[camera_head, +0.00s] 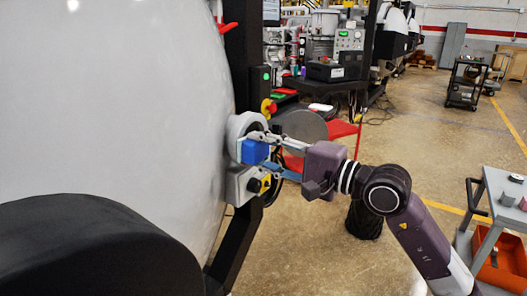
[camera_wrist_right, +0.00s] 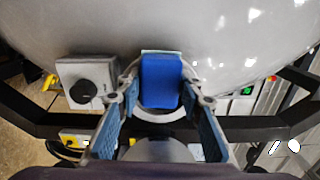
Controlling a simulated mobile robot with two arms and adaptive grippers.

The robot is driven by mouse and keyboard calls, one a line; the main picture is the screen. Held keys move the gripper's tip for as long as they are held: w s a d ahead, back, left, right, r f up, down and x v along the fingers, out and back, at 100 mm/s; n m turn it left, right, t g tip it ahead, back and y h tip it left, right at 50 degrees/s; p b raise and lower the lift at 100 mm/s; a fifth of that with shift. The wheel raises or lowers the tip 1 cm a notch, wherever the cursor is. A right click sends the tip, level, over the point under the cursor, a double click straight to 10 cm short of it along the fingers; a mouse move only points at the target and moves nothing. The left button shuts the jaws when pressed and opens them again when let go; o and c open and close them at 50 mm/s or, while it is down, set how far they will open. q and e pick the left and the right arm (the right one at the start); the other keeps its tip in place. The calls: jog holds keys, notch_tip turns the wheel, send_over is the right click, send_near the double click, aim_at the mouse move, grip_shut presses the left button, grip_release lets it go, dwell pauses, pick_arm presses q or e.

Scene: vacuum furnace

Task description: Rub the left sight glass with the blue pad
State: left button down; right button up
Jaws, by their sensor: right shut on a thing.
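The blue pad (camera_head: 254,152) is held between the fingers of my right gripper (camera_head: 264,152), which is shut on it. In the right wrist view the blue pad (camera_wrist_right: 161,82) stands between the fingertips, with a pale edge behind it. A round grey flanged sight glass (camera_head: 236,124) sits on the side of the big pale vessel. The pad is right in front of it and covers part of it; whether they touch I cannot tell. In the wrist view the ring (camera_wrist_right: 130,78) shows around the pad. My left gripper is not in view.
A grey box with a knob (camera_head: 262,184) is just below the pad; a black-knobbed box (camera_wrist_right: 88,82) shows in the wrist view. A red emergency button (camera_head: 268,107) is above. A grey cart (camera_head: 505,190) stands at the right. Open floor lies between.

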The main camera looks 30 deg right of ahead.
jog(key=shift+w+a, duration=0.1)
jog(key=shift+w, duration=0.05)
jog(key=shift+w+d+f+b, duration=0.1)
jog(key=shift+w+d+b, duration=0.1)
jog(key=shift+d+b, duration=0.35)
jog(key=shift+w+d+f+b, duration=0.15)
jog(key=shift+d+b, duration=0.2)
jog(key=shift+b, duration=0.25)
jog(key=shift+s+a+b, duration=0.35)
jog(key=shift+a+b, duration=0.15)
jog(key=shift+b, duration=1)
jog(key=shift+f, duration=0.1)
